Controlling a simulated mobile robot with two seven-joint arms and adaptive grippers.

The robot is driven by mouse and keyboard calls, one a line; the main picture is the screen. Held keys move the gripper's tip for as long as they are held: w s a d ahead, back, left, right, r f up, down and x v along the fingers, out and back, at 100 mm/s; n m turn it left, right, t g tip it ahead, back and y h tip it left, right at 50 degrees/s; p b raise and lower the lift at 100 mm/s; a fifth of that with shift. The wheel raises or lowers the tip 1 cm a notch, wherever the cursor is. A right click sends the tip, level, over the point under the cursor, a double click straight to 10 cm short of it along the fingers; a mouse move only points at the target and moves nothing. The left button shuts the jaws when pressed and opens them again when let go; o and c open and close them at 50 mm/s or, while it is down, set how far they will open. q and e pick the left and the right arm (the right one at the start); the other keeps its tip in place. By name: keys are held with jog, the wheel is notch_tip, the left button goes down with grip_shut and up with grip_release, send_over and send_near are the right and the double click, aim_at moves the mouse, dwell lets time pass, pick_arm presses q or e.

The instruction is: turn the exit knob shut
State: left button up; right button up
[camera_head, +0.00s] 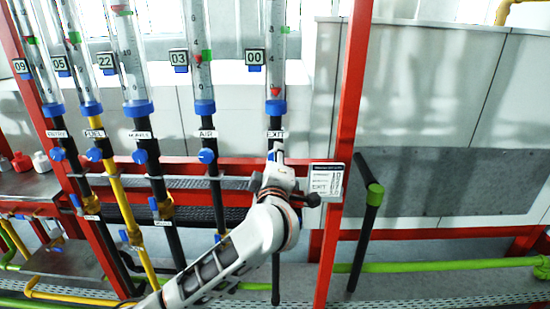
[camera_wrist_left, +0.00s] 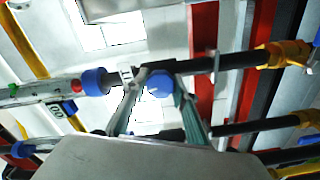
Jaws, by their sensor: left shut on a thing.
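The exit tube (camera_head: 275,60) is the rightmost clear tube, above a label reading EXIT (camera_head: 276,134). Its red float sits near the bottom, well below a green marker, and its display (camera_head: 255,57) reads 00. My left gripper (camera_head: 277,152) is at the black pipe under that label and mostly hides the exit knob there. In the left wrist view the round blue exit knob (camera_wrist_left: 160,83) lies between the two fingers of the left gripper (camera_wrist_left: 158,92), which is shut on it. How far the knob is turned cannot be told. My right gripper is not in view.
Several similar tubes stand to the left, with blue knobs such as the air knob (camera_head: 207,156). A red post (camera_head: 343,140) with a small panel (camera_head: 326,179) stands close right of my gripper. A dark pipe with a green collar (camera_head: 375,194) is farther right.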

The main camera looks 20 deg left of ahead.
pick_arm(q)
jog(key=shift+a+r+m, duration=0.1)
jog(key=shift+m, duration=1)
jog(key=o, duration=1.1)
jog(key=shift+w, duration=0.1)
jog(key=v, duration=1.2)
